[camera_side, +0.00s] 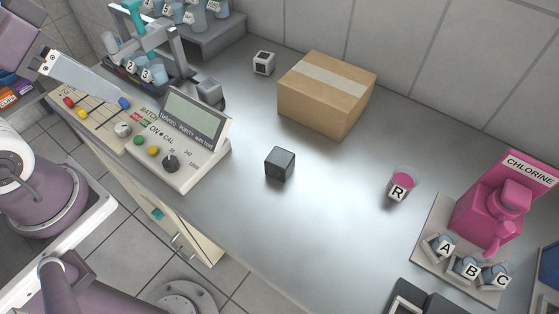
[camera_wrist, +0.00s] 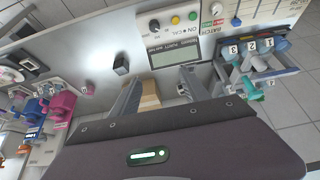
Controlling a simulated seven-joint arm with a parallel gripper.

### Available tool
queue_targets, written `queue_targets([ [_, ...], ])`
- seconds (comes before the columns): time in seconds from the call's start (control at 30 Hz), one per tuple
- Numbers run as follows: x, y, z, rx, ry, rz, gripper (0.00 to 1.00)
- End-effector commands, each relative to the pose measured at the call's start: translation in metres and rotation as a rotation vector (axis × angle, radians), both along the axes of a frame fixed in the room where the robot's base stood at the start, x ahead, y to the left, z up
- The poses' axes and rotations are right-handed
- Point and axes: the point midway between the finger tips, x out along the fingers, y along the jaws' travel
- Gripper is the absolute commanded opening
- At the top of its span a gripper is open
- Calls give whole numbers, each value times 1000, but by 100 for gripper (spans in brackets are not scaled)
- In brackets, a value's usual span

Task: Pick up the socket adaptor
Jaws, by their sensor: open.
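A small dark grey cube (camera_side: 280,163), likely the socket adaptor, sits on the bare middle of the grey bench. It also shows in the wrist view (camera_wrist: 121,64), left of my fingers. A small white block with a dark face (camera_side: 264,63) stands at the back by the wall; I cannot rule out that it is the adaptor. My gripper (camera_wrist: 161,76) is open and empty, its two grey fingers apart. In the side view a grey finger (camera_side: 90,80) shows at the upper left, above the control panel and well away from the cube.
A cardboard box (camera_side: 310,108) stands behind the cube. The control panel (camera_side: 185,150) with its raised screen is left of it. A pink-filled cup marked R (camera_side: 402,182) and a pink chlorine unit (camera_side: 490,210) are at the right. The bench around the cube is clear.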

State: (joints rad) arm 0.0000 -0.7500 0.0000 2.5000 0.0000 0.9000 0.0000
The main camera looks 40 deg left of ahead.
Motion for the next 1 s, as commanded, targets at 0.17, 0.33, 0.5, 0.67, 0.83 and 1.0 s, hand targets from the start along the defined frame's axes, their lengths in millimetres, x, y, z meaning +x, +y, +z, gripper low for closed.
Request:
queue_targets([
  [0.17, 0, 0, 0, 0, 0, 0, 71],
  [0.33, 0, 0, 0, 1, 1, -2, 71],
  [0.5, 38, -11, 3, 85, 81, -192, 71],
  [0.67, 117, -56, -27, 229, 221, -627, 71],
  [0.83, 174, -121, -106, 322, 337, -1080, 71],
  [1.0, 189, -164, -174, 352, 390, -1356, 71],
])
